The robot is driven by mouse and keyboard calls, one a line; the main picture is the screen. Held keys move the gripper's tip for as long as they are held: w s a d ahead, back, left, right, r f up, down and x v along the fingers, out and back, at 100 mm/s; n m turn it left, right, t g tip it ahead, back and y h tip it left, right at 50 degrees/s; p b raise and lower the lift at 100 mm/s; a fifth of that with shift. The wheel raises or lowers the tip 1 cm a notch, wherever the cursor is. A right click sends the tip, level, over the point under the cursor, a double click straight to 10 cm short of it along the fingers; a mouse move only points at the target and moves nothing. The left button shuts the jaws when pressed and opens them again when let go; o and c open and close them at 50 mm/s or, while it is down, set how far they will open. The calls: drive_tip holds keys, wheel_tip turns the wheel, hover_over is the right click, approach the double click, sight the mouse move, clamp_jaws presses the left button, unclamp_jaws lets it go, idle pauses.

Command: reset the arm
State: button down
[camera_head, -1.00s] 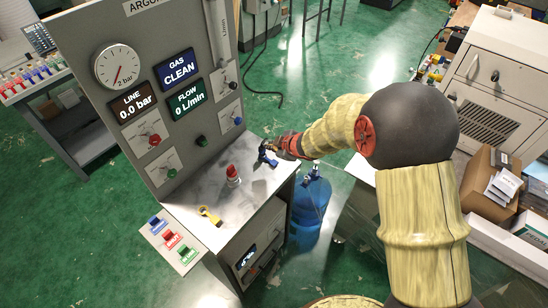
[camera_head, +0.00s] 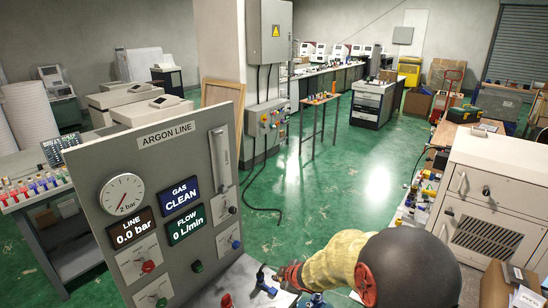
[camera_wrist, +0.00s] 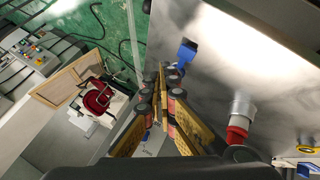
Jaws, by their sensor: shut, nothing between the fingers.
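My gripper (camera_wrist: 161,90) is shut and empty in the wrist view, its fingertips together above the edge of the grey metal bench top (camera_wrist: 220,60). In the head view my gripper (camera_head: 284,276) shows at the bottom, at the end of my yellow-sleeved arm, beside a blue-handled item (camera_head: 265,282). That blue item also shows in the wrist view (camera_wrist: 187,51), a little apart from the fingers. A red-capped fitting (camera_wrist: 238,125) stands on the bench to the right in the wrist view; its red top shows in the head view (camera_head: 226,300).
The argon panel (camera_head: 165,200) rises behind the bench at left, reading 0.0 bar, clean and 0 L/min. A white cabinet (camera_head: 495,200) stands at right. A grey electrical box (camera_head: 268,50) stands beyond. Green floor (camera_head: 340,190) lies open between.

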drive_tip(key=s+d+r+m+g+h, duration=0.2)
drive_tip(key=s+d+m+h, duration=0.15)
drive_tip(key=s+d, duration=0.35)
drive_tip(key=s+d+r+m+g+h, duration=0.1)
drive_tip(key=s+d+r+m+h, duration=0.1)
drive_tip(key=s+d+m, duration=0.35)
drive_tip(key=s+d+r+m+y+b, duration=0.1)
drive_tip(key=s+d+r+m+b, duration=0.1)
drive_tip(key=s+r, duration=0.6)
drive_tip(key=s+d+r+m+t+y+b, duration=0.1)
drive_tip(key=s+d+r+m+b, duration=0.1)
drive_tip(key=s+r, duration=0.7)
drive_tip(key=s+m+b, duration=0.1)
drive_tip(key=s, duration=0.6)
drive_tip(key=shift+s+d+m, duration=0.25)
drive_tip(key=shift+s+m, duration=0.05)
